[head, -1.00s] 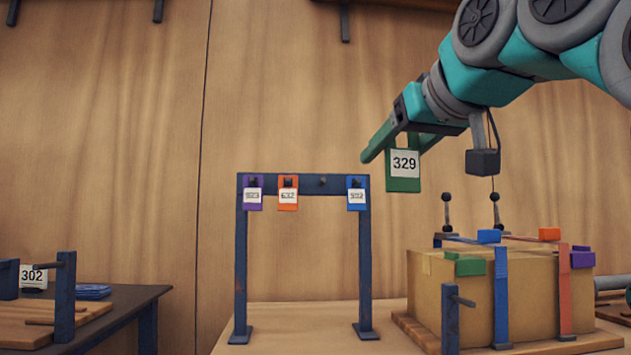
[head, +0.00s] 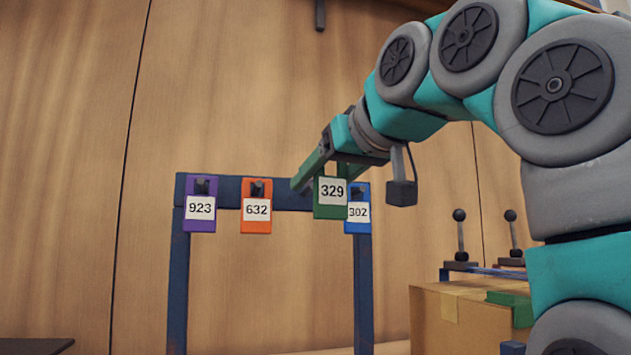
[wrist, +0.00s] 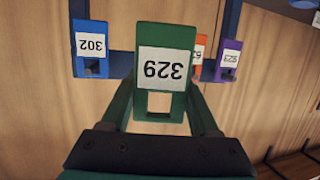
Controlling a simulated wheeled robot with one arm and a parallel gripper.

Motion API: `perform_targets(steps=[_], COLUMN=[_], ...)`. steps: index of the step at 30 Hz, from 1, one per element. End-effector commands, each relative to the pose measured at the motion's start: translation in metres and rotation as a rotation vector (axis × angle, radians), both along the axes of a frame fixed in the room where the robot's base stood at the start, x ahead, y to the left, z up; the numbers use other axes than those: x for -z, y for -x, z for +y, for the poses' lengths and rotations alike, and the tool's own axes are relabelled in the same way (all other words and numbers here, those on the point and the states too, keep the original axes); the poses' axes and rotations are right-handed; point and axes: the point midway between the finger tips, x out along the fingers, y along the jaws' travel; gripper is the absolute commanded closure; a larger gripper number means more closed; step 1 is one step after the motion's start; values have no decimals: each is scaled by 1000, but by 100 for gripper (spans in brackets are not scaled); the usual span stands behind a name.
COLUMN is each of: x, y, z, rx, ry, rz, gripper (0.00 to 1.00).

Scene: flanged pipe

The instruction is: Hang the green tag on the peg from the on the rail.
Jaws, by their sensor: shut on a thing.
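The green tag (head: 331,205), numbered 329, is held in my gripper (head: 318,172). The tag hangs upright in front of the right part of the dark blue rail (head: 228,192). In the wrist view the green tag (wrist: 166,65) appears upside down between the green fingers, with an open slot beside its label. In the head view it partly overlaps the blue tag (head: 358,212), numbered 302. The free peg between the orange and blue tags is hidden behind my gripper and the green tag. I cannot tell whether the tag touches the rail.
A purple tag (head: 201,208), numbered 923, and an orange tag (head: 257,209), numbered 632, hang on rail pegs to the left. A cardboard box (head: 455,315) stands at the lower right, near two black-knobbed levers (head: 460,240). A wooden wall stands behind the rail.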

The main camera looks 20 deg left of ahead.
Motion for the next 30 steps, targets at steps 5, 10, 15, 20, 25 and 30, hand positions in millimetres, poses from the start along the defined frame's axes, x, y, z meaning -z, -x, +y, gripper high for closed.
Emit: perform_targets(steps=[5,10,15,20,25,30], x=[0,0,0,1,1,1], y=[-5,-11,-17,-23,-30,-37], z=[3,7,11,14,19,23], rx=[0,0,0,0,0,0], ry=[1,1,1,1,1,1], rz=[1,1,1,1,1,1], gripper=[91,91,91,91,91,91])
